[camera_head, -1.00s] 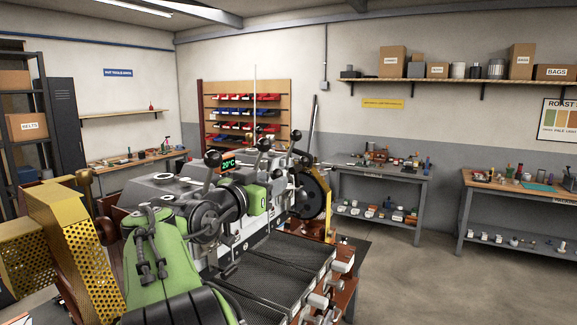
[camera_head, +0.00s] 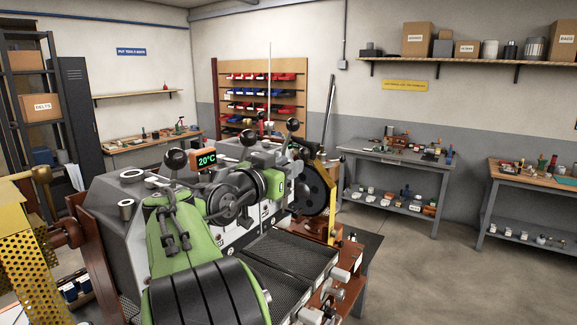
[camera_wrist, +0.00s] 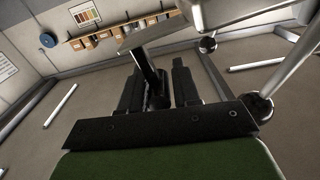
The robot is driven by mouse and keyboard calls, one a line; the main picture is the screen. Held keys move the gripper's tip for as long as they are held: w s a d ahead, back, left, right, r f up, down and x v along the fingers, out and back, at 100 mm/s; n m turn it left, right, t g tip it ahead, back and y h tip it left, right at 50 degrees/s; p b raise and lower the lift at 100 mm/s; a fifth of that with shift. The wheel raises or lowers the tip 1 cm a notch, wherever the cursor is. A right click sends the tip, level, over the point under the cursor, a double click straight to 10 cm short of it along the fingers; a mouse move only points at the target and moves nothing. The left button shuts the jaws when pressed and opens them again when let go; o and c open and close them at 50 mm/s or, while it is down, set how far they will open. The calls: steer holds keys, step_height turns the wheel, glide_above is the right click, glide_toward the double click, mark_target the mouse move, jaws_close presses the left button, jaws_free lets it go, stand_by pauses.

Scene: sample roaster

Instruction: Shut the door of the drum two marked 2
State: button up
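The sample roaster (camera_head: 125,235) stands in the middle of the head view, with pale housings, ball-topped levers and a lit 20°C display (camera_head: 206,160). My green arm covers much of its front. I cannot read a 2 on any drum, so neither drum two nor its door can be singled out, and I cannot tell how the door stands. In the wrist view my gripper (camera_wrist: 158,70) has its two black fingers apart. A dark post (camera_wrist: 149,72) topped by a flat plate (camera_wrist: 150,34) shows between them; contact is not visible. In the head view the fingertips are hidden.
A dark mesh tray (camera_head: 290,250) lies at the roaster's front right. A yellow perforated guard (camera_head: 28,240) is close at the left. A black wheel (camera_head: 314,190) is at the far end. Workbenches (camera_head: 395,160) line the wall, with open floor before them.

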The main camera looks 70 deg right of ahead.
steer(key=shift+d+f, duration=0.1)
steer(key=shift+d, duration=0.25)
jaws_close()
steer(key=shift+s+f, duration=0.1)
